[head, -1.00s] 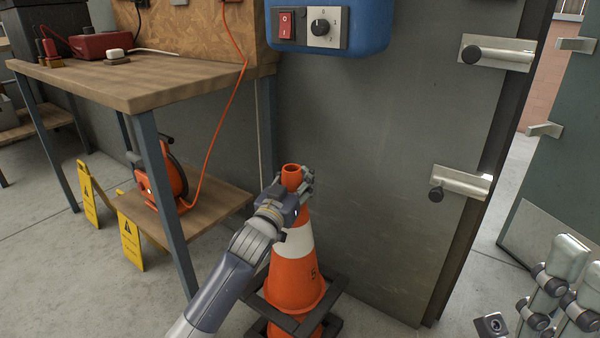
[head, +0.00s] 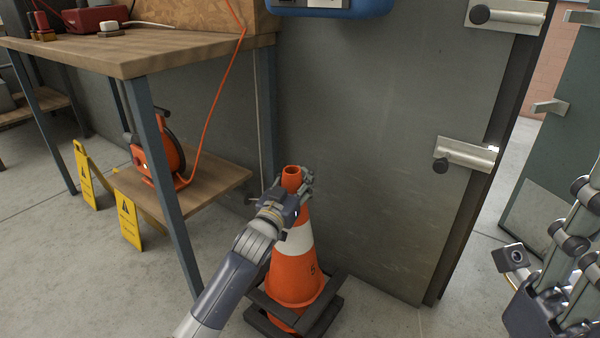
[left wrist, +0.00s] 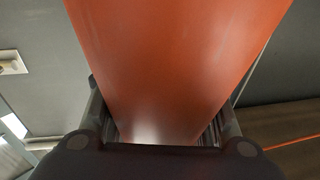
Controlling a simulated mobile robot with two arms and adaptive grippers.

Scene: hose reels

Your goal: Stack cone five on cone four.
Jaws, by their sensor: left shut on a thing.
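Cone five (head: 293,270), orange with a white band and a "5" low on its side, is upright in the middle of the head view. My left gripper (head: 296,192) is shut on it just below its open top. In the left wrist view its orange side (left wrist: 180,60) fills the space between the fingers. Beneath its dark base a strip of orange and a second dark base (head: 262,325) show, those of a cone under it, likely cone four; its upper part and number are hidden. A gap shows between the two bases. My right gripper (head: 580,235) is cut off at the right edge.
A wooden workbench (head: 150,55) stands at the left, with an orange hose reel (head: 158,160) on its lower shelf. Yellow warning signs (head: 128,220) stand by it. A grey panel with latches (head: 465,153) is close behind the cones. Floor in front is clear.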

